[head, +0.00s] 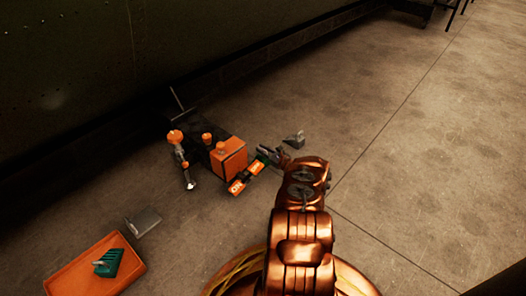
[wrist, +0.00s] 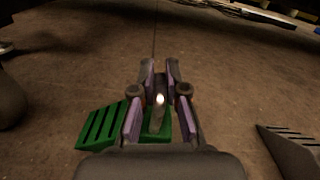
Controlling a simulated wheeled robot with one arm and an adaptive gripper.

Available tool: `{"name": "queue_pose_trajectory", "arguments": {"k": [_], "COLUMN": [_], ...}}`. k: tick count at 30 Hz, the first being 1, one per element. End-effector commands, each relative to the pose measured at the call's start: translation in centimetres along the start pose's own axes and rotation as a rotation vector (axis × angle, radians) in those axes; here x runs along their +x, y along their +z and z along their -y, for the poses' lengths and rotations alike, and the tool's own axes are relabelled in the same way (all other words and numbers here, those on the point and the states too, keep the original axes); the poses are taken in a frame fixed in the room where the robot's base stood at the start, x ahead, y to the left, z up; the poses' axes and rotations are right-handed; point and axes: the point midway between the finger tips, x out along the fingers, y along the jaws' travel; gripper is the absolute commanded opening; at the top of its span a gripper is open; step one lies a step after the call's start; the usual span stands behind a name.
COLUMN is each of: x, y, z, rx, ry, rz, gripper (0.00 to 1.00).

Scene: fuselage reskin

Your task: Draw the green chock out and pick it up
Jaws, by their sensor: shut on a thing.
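The green chock (wrist: 103,124) is a ribbed wedge under my gripper (wrist: 159,90) in the wrist view. My gripper is shut on the pale upright post of this chock, which stands between the two fingers. The fingers and palm hide part of the wedge. In the head view a small dark green piece of it (head: 262,154) shows beside my gripper (head: 273,156), close to the orange block. I cannot tell whether the chock rests on the floor.
A grey chock (wrist: 291,148) lies to the right; it also shows in the head view (head: 294,140). An orange-and-black unit (head: 229,158) stands left of my gripper. An orange tray (head: 72,272) holds another green chock (head: 111,264). The floor to the right is clear.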

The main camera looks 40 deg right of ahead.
Motion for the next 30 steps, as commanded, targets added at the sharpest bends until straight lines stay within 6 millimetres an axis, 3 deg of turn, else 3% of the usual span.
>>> {"name": "queue_pose_trajectory", "arguments": {"k": [4, 5, 13, 23, 30], "x": [-0.1, -0.1, 0.0, -0.1, -2.8], "y": [-0.1, -0.1, 0.0, 0.0, 0.0], "z": [0.0, 0.0, 0.0, 0.0, 0.1], "rx": [-0.001, -0.001, 0.000, 0.000, 0.001], "ry": [-0.001, -0.001, 0.000, 0.000, -0.003], "rz": [-0.002, -0.002, -0.001, -0.001, -0.003], "gripper": [0.00, 0.14, 0.42, 0.42, 0.42]}}
